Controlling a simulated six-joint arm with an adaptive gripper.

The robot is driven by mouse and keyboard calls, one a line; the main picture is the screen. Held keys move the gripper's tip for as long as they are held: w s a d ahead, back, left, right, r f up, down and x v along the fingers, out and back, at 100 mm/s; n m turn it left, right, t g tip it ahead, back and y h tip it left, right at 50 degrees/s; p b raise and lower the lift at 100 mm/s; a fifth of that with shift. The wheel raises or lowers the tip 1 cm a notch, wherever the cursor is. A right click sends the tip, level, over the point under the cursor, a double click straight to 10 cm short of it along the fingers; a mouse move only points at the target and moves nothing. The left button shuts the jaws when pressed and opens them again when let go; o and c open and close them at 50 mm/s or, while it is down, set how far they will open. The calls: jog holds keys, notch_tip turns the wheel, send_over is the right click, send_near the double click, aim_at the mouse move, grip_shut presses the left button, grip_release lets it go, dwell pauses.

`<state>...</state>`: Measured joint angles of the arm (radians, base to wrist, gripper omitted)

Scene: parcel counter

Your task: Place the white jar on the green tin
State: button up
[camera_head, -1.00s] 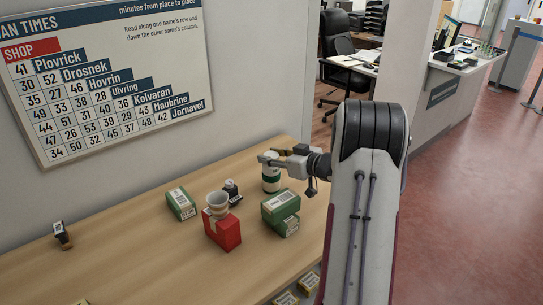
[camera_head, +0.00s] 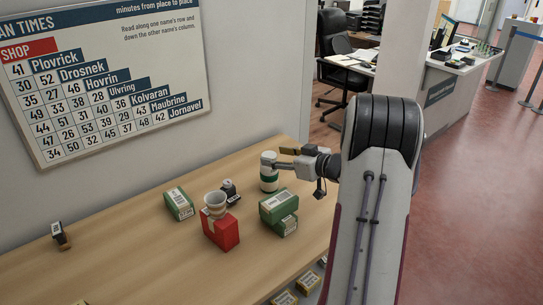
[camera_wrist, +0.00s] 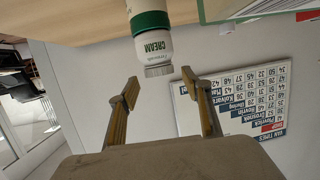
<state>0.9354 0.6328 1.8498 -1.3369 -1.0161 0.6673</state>
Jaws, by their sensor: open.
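The white jar (camera_head: 268,159) stands upright at the back of the counter. My gripper (camera_head: 283,158) is open and empty, just right of the jar. In the wrist view, its fingertips (camera_wrist: 160,79) are apart, short of the cap.
Green boxes (camera_head: 278,206) are stacked in front of the tin. The left counter (camera_head: 120,245) is mostly clear. A wall board (camera_head: 110,75) hangs behind.

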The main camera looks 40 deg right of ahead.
jog(key=a+v, duration=0.1)
jog(key=v, duration=0.7)
jog(key=shift+d, duration=0.55)
jog(key=shift+r, duration=0.15)
jog(key=w+a+r+g+h, duration=0.1)
jog(key=w+a+r+h, duration=0.35)
jog(key=r, duration=0.45)
jog(key=s+a+r+m+g+h, duration=0.2)
jog(key=s+a+r+m+h, duration=0.15)
jog(key=a, duration=0.45)
jog(key=s+a+f+n+g+y, duration=0.1)
jog(key=s+a+f+g+y, duration=0.2)
jog(key=s+a, duration=1)
jog(key=s+a+f+n+g+y, duration=0.1)
jog(key=s+a+f+g+y, duration=0.2)
jog(key=s+a, duration=1)
jog(key=shift+f, duration=0.4)
jog(key=shift+d, duration=0.1)
